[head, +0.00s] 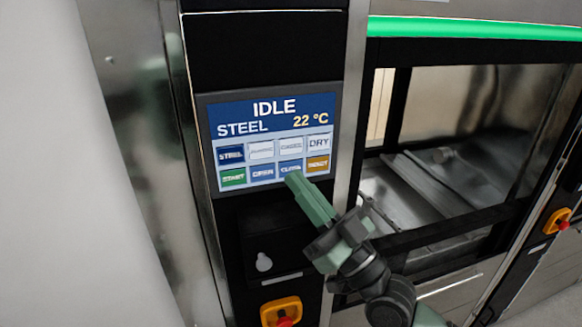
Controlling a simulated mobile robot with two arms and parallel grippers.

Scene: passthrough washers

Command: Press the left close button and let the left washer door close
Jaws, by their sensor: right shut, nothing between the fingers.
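The washer's control panel (268,142) has a screen reading IDLE, STEEL and 22 °C. Below that are two rows of buttons. The close button (289,169) is in the lower row, between the open button (262,172) and the orange reset button (317,164). My right gripper (294,178) is shut and empty, with its tip at the lower edge of the close button. I cannot tell whether it touches. The washer opening (440,150) to the right shows the metal interior. I cannot tell how far its door is open. My left gripper is not in view.
A red emergency stop on an orange base (282,312) sits below the panel. Another emergency stop (557,221) is at the right edge. A green light strip (470,28) runs above the opening. A pale wall (60,180) stands at the left.

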